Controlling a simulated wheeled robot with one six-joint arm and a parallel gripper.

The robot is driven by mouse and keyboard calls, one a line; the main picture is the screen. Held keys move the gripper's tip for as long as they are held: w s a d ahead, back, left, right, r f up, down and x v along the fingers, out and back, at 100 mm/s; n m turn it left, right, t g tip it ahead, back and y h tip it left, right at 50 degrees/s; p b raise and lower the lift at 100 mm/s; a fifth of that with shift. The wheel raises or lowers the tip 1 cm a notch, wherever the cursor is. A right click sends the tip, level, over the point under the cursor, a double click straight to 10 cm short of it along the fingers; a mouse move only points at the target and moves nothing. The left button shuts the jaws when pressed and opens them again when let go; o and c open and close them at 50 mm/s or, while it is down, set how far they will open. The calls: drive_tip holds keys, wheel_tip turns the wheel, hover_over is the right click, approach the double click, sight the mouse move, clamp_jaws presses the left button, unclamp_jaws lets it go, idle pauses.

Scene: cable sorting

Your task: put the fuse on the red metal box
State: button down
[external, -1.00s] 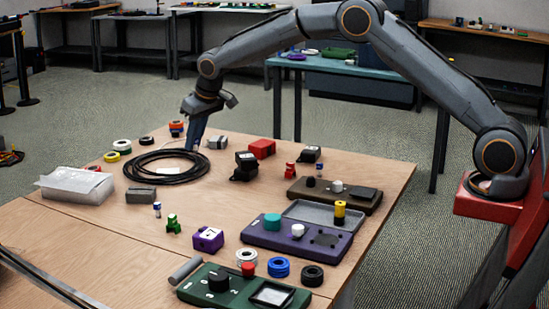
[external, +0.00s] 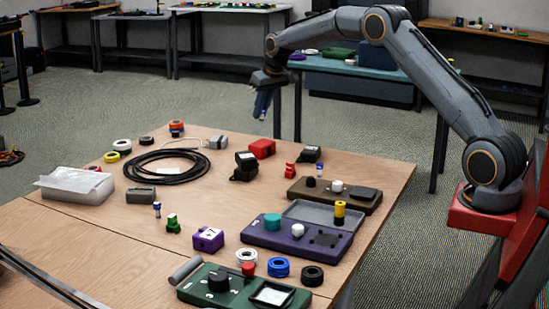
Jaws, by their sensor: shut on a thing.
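The red metal box (external: 262,149) sits on the wooden table near its far edge, with its top clear. My gripper (external: 262,114) is in the air above the red box in the picture, pointing down and apart from it. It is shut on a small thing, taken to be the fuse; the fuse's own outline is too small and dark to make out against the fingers.
A black cable coil (external: 166,165) and a grey adapter (external: 216,142) lie left of the red box. A black adapter (external: 245,166) stands just in front of it. A red connector (external: 290,169) and another black block (external: 308,154) are to its right.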

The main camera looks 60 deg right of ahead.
drive_tip(key=shift+f+p, duration=0.3)
drive_tip(key=shift+f, duration=3.4)
drive_tip(key=shift+f, duration=0.2)
drive_tip(key=c, duration=1.8)
unclamp_jaws()
drive_tip(key=shift+o, duration=0.2)
drive_tip(key=shift+r, duration=0.1)
drive_tip(key=v, duration=1.2)
